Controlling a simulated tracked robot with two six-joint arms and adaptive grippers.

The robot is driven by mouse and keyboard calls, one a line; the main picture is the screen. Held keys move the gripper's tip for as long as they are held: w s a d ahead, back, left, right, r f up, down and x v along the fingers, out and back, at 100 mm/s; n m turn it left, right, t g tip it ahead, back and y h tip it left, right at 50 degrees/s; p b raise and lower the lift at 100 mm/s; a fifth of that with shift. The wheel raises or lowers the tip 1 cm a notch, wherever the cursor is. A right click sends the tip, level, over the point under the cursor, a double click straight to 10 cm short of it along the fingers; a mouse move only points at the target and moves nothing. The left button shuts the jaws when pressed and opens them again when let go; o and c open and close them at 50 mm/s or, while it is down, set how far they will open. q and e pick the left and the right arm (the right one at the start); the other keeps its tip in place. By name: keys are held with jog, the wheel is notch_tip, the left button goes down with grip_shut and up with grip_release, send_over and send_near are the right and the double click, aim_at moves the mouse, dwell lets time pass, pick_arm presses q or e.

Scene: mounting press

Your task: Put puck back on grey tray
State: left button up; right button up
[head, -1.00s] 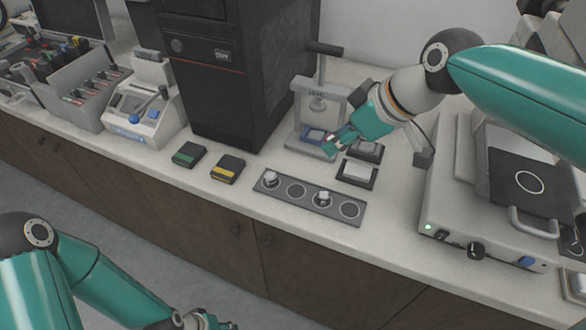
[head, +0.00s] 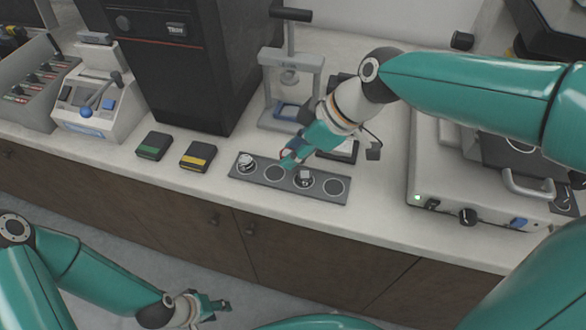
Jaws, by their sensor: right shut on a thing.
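The grey tray (head: 289,183) is a long strip with ringed places near the counter's front edge. One metal puck (head: 246,161) stands on its leftmost place and another puck (head: 304,179) on the third place. The second and rightmost rings look empty. My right gripper (head: 287,159) is just above the tray's back edge, near the second ring. It is shut on a small puck, mostly hidden by the fingers, with only a reddish bit showing. My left gripper (head: 219,305) hangs low in front of the cabinets, away from the tray; its jaw opening is unclear.
A small press (head: 289,75) stands behind the tray, beside a dark tower (head: 190,50). A green-marked box (head: 154,146) and a yellow-marked box (head: 198,156) lie left of the tray. A pale-topped block (head: 345,150) is partly behind my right arm. A grey machine (head: 450,195) stands right.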

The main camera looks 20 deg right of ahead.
aim_at(285, 176)
jog(key=shift+f+b, duration=0.3)
jog(key=shift+f, duration=2.4)
jog(key=shift+f, duration=0.1)
jog(key=o, duration=0.9)
jog(key=shift+o, duration=0.2)
jog(key=shift+d+r, duration=0.25)
jog(key=shift+r, duration=0.25)
jog(key=v, duration=1.1)
jog(key=shift+p, duration=0.4)
jog(key=shift+s, duration=0.1)
